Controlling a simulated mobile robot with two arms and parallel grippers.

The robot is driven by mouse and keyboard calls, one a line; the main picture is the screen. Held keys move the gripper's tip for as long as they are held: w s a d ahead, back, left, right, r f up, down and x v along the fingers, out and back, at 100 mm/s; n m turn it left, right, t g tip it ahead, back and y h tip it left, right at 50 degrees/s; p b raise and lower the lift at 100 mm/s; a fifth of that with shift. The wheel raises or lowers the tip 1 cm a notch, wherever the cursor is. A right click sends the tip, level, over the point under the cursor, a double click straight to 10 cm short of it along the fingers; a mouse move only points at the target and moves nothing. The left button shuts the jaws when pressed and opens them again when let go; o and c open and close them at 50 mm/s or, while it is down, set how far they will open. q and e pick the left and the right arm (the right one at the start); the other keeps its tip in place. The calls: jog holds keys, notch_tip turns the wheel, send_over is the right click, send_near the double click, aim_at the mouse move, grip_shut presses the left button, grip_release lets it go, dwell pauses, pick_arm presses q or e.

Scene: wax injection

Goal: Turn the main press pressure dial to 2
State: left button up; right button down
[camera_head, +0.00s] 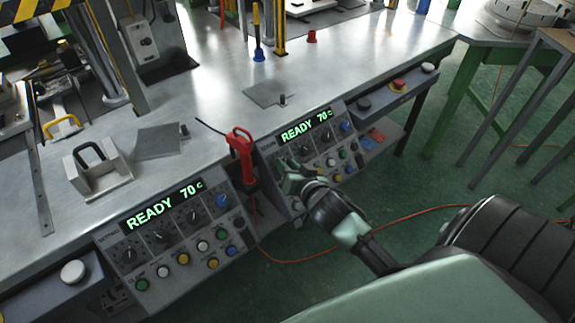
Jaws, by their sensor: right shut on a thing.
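Two control panels stand on the bench front, both with green "READY 70 C" displays. The left panel (172,262) has a row of black dials, one being a dial (162,237) near its middle, with coloured buttons below. The right panel (330,170) also has black dials, including a middle dial (306,148). My right gripper (284,170) is at the left part of the right panel, shut on a dial that its fingers mostly hide. The dial markings are too small to read. My left gripper is not in view.
A red-handled tool (241,150) stands upright between the panels, close to my right gripper. A grey block with a black handle (97,172) sits on the metal bench (215,85). An orange cable (390,219) crosses the green floor.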

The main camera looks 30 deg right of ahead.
jog(key=n+y+p, duration=0.1)
jog(key=n+p, duration=0.1)
jog(key=n, duration=0.2)
jog(key=shift+d+r+t, duration=0.1)
jog(key=shift+d+t, duration=0.05)
jog(key=shift+t, duration=0.15)
jog(key=n+y+p, duration=0.1)
jog(key=n, duration=0.2)
jog(key=n+y+p, duration=0.2)
jog(key=n, duration=0.1)
jog(key=shift+d+n, duration=0.15)
jog(key=shift+n, duration=0.15)
jog(key=n+y+p, duration=0.1)
jog(key=n, duration=0.1)
jog(key=n+g+y+p, duration=0.1)
jog(key=n, duration=0.2)
jog(key=shift+d, duration=0.1)
jog(key=shift+n+g+y+p, duration=0.4)
jog(key=shift+n+p, duration=0.05)
jog(key=shift+n, duration=0.85)
jog(key=shift+n+g+y+p, duration=0.4)
jog(key=shift+n, duration=0.9)
jog(key=c, duration=1.1)
grip_release()
